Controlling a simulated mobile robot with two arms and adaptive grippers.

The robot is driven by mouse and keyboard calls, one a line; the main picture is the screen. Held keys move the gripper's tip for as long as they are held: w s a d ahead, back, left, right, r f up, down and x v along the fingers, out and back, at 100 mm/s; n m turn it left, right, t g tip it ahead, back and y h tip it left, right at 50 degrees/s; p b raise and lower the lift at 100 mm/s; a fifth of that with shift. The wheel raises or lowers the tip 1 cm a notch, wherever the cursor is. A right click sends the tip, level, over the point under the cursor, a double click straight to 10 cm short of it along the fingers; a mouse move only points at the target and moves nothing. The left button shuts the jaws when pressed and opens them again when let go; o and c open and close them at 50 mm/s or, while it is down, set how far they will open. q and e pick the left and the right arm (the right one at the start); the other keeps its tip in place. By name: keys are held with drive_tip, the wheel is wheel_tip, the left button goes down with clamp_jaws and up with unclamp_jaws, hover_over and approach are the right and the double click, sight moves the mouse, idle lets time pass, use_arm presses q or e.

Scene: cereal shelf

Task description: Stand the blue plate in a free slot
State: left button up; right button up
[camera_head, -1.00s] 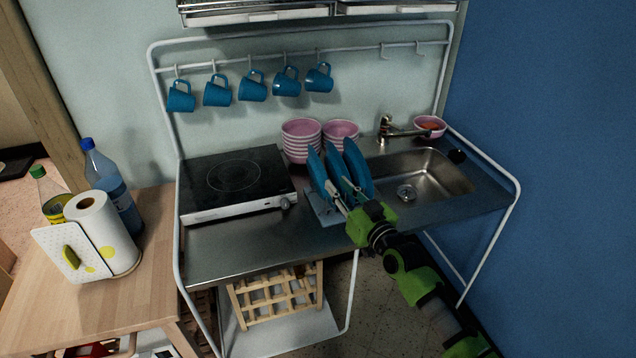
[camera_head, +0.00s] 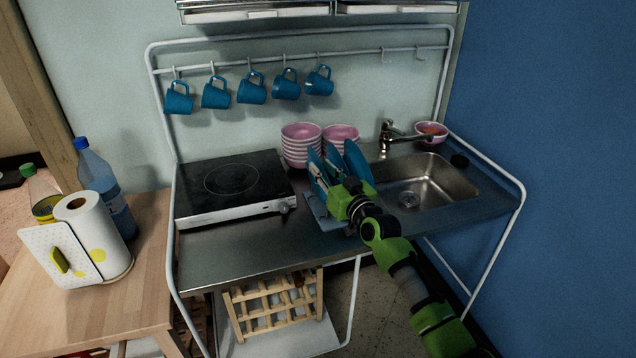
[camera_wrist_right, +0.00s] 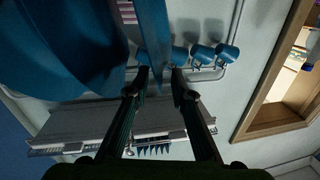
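Several blue plates stand on edge close together in a light-blue rack (camera_head: 320,214) on the counter between the hob and the sink. The rightmost plate (camera_head: 358,163) shows most clearly; the others are partly covered by my gripper. My right gripper (camera_head: 325,176) reaches in among the plates from the front right. In the right wrist view its two fingers (camera_wrist_right: 158,82) stand apart, with a blue plate seen edge-on (camera_wrist_right: 152,35) between them. A gap shows at the right finger. Another blue plate (camera_wrist_right: 60,50) fills the left of that view. My left gripper is not in view.
Pink bowl stacks (camera_head: 301,145) stand right behind the rack. The sink (camera_head: 430,182) with its tap (camera_head: 388,135) is on the right, the black hob (camera_head: 232,182) on the left. The front counter strip (camera_head: 250,242) is clear. Blue mugs (camera_head: 251,90) hang above.

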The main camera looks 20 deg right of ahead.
clamp_jaws()
wheel_tip(320, 180, up, 5)
drive_tip(key=p, duration=0.4)
drive_tip(key=shift+d+r, duration=0.1)
drive_tip(key=shift+r, duration=0.1)
drive_tip(key=shift+f, duration=0.1)
idle(0.3)
